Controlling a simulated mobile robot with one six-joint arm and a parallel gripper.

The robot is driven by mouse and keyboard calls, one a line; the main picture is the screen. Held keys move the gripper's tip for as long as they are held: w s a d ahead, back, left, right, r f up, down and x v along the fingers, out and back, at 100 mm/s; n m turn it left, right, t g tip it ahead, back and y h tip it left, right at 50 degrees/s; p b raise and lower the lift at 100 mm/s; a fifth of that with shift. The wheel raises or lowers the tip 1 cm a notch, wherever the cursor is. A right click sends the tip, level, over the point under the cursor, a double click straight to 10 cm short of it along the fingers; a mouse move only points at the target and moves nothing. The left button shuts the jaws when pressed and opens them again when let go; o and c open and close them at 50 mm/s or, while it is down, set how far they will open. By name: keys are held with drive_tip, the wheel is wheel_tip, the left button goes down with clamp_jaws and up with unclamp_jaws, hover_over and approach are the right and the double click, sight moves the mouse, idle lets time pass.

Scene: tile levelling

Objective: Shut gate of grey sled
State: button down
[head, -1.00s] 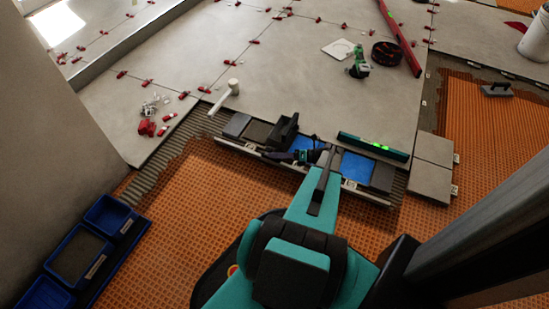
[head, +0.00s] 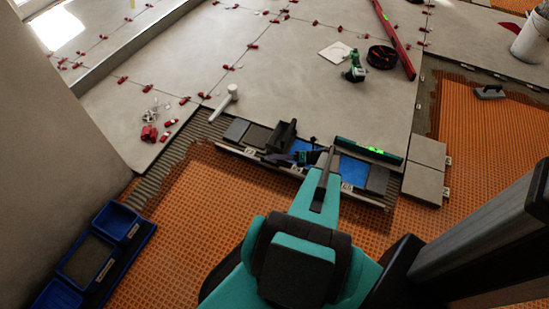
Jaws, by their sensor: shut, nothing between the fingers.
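A long grey sled (head: 234,149) lies along the front edge of the tiled floor, just ahead of my arm. It carries grey blocks at both ends and blue panels (head: 354,171) near its middle. A dark upright part (head: 283,134) stands left of its middle. I cannot tell for certain which part is the gate or how far it is open. My gripper (head: 274,158) is shut and empty, pointing left over the sled near the dark upright part. Contact cannot be made out. My wrist hides part of the sled's middle.
A green-lit level (head: 370,149) lies behind the sled's right half. A white mallet (head: 225,101) lies behind its left end. Grey tiles (head: 426,165) lie to the right, blue bins (head: 117,222) at left. Open orange matting (head: 190,225) lies in front.

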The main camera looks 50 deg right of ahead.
drive_tip(key=shift+w+d+r+p, duration=0.1)
drive_tip(key=shift+d+r+p, duration=0.2)
drive_tip(key=shift+p, duration=0.4)
drive_tip(key=p, duration=0.2)
drive_tip(key=d+p, duration=0.1)
drive_tip(key=p, duration=0.1)
drive_tip(key=shift+w+d+r, duration=0.2)
drive_tip(key=shift+w+r, duration=0.05)
drive_tip(key=shift+r, duration=0.1)
drive_tip(key=shift+w+d+p, duration=0.15)
drive_tip(key=shift+d+p, duration=0.1)
drive_tip(key=shift+p, duration=0.7)
drive_tip(key=shift+w+d+p, duration=0.1)
drive_tip(key=shift+d+p, duration=0.2)
drive_tip(key=shift+d, duration=0.05)
drive_tip(key=s+a+p, duration=0.1)
drive_tip(key=s+a, duration=0.1)
drive_tip(key=a, duration=0.2)
drive_tip(key=f+p+v, duration=0.1)
drive_tip(key=v, duration=0.8)
drive_tip(key=shift+d+f, duration=0.35)
drive_tip(key=shift+f, duration=0.05)
